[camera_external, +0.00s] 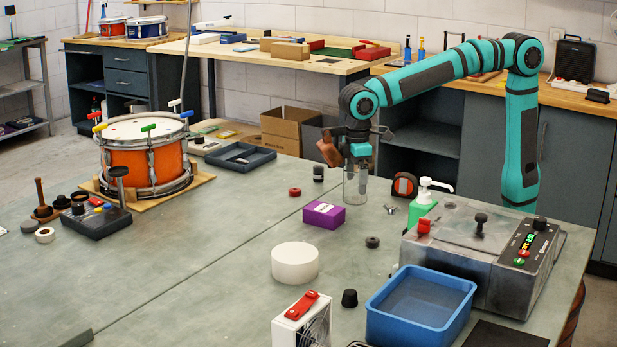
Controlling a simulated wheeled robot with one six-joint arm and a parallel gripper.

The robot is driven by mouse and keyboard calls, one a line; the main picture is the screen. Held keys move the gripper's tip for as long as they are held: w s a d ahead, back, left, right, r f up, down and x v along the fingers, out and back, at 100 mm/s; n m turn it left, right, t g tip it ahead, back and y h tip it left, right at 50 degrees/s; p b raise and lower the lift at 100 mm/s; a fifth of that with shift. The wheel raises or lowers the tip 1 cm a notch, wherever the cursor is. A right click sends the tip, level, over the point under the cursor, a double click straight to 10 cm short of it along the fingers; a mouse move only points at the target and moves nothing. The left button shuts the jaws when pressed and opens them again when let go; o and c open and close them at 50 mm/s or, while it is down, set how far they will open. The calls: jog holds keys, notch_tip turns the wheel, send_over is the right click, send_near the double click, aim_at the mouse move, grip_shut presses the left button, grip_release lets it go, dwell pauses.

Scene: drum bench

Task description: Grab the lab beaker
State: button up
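The lab beaker looks to be the clear glass vessel (355,188) standing upright on the bench, right of the middle of the picture. My gripper (359,164) points down right at its upper part. The fingertips overlap the glass in this view and are small, so I cannot tell whether they touch it, or whether they are open or shut. The beaker's rim is partly hidden by my gripper.
A purple box (324,215) stands in front-left of the beaker. A tape measure (404,185) and a green pump bottle (424,206) are to its right. A black cylinder (318,173) and red ring (295,191) lie left. A blue tray (421,302) is nearer.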

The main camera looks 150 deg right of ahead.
jog(key=c, duration=1)
jog(key=shift+o, duration=0.2)
jog(key=shift+r, duration=0.1)
